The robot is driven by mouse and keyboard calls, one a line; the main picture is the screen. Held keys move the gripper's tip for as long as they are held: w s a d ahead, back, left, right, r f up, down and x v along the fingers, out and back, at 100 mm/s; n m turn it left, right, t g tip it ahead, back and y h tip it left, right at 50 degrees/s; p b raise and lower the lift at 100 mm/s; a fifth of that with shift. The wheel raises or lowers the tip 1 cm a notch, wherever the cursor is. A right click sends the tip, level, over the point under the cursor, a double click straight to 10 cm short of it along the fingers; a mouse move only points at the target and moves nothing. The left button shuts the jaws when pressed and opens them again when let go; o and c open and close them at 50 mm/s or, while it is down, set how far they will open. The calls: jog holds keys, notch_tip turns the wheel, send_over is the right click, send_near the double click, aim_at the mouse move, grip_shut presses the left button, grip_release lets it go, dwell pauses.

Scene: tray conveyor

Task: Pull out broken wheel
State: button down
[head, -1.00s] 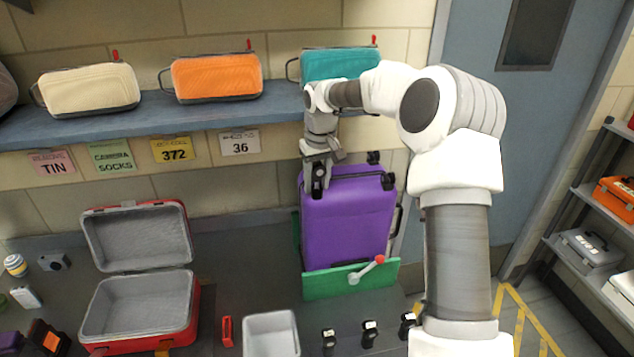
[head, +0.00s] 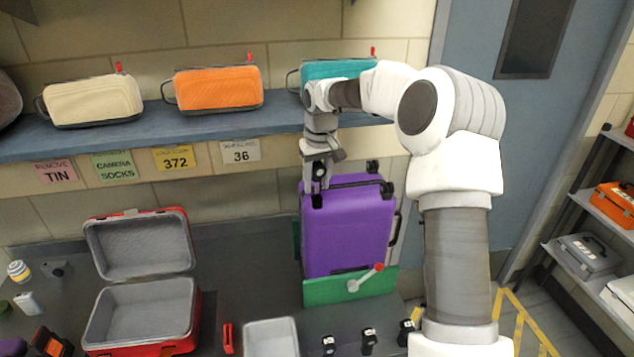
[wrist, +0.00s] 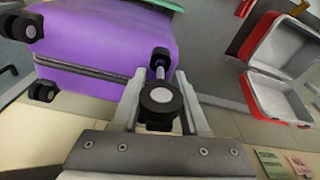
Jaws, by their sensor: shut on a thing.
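The purple suitcase (head: 347,235) stands upside down, held in a green clamp (head: 349,287), with its wheels at the top. My gripper (head: 318,188) is above its near left corner. In the wrist view the fingers (wrist: 160,100) are shut on a black wheel with a grey hub (wrist: 160,96). A bare metal stem (wrist: 160,72) shows between this wheel and the black housing (wrist: 160,55) on the suitcase corner. I cannot tell whether the stem's end is still inside the housing. Other wheels (wrist: 42,91) sit on the other corners.
A red open case (head: 140,310) stands left on the bench, with a grey bin (head: 271,338) beside it. Several small black wheel parts (head: 369,338) stand along the front. A shelf (head: 60,143) with pouches (head: 213,88) is behind the arm. A red-knobbed lever (head: 366,277) is on the clamp.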

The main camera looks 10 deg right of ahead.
aim_at(317, 167)
jog(key=shift+r, duration=0.15)
jog(key=shift+r, duration=1.9)
